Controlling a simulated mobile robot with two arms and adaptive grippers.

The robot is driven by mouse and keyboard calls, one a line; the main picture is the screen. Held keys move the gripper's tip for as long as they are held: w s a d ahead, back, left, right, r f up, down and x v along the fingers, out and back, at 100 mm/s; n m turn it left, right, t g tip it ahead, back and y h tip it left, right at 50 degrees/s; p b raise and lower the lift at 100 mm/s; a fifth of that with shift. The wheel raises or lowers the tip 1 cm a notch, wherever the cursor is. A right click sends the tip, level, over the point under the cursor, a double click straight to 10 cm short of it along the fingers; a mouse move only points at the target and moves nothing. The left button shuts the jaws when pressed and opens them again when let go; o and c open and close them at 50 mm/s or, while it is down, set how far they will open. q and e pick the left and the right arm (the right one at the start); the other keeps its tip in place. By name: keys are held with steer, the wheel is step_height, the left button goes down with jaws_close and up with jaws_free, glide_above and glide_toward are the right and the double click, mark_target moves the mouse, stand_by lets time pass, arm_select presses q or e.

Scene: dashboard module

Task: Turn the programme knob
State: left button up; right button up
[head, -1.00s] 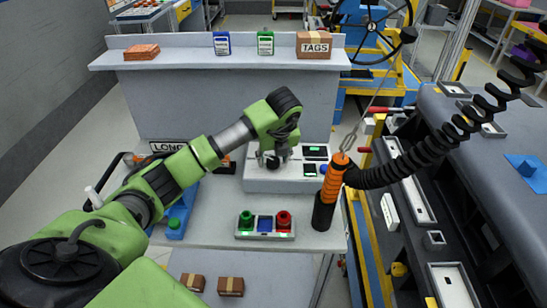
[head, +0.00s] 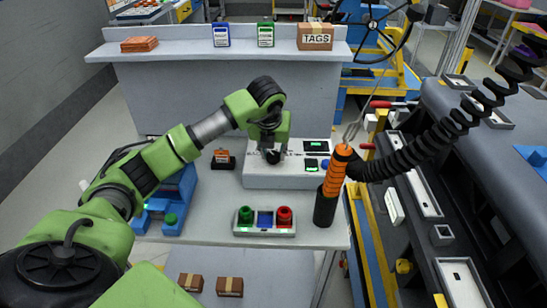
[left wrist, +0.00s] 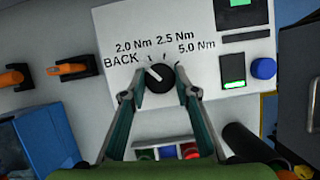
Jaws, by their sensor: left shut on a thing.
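The programme knob (left wrist: 160,80) is a round black knob with a white pointer mark on a white panel (left wrist: 110,25). Labels BACK, 2.0 Nm, 2.5 Nm and 5.0 Nm stand around it. The pointer slants to the upper left, towards the BACK and 2.0 Nm side; I cannot tell exactly which mark it meets. My left gripper (left wrist: 159,75) has a finger on each side of the knob and is shut on it. In the head view my left gripper (head: 271,155) reaches down onto the white control box (head: 290,180), mostly covering the knob. My right gripper is not in view.
A green screen (left wrist: 233,85) and a blue button (left wrist: 263,68) sit right of the knob. A button box (head: 264,231) stands in front. An orange-handled tool (head: 337,172) on a coiled hose stands at the right. A blue fixture (head: 178,200) stands at the left.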

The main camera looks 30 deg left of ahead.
arm_select(q)
steer(key=m+b, duration=0.1)
steer(key=m+h, duration=0.1)
steer(key=shift+a+f+m+t+b, duration=0.2)
steer(key=shift+m+t+b, duration=0.1)
steer(key=shift+m+b, duration=0.1)
steer(key=m+h+b, duration=0.1)
steer(key=m, duration=0.1)
steer(key=shift+r+m, duration=0.1)
steer(key=shift+m, duration=0.3)
steer(key=shift+m+h, duration=0.5)
steer(key=shift+m, duration=0.7)
steer(key=shift+a+r+m+g+h, duration=0.1)
steer(key=shift+m+g+h, duration=0.35)
steer(key=shift+m, duration=1.45)
steer(key=o, duration=1.1)
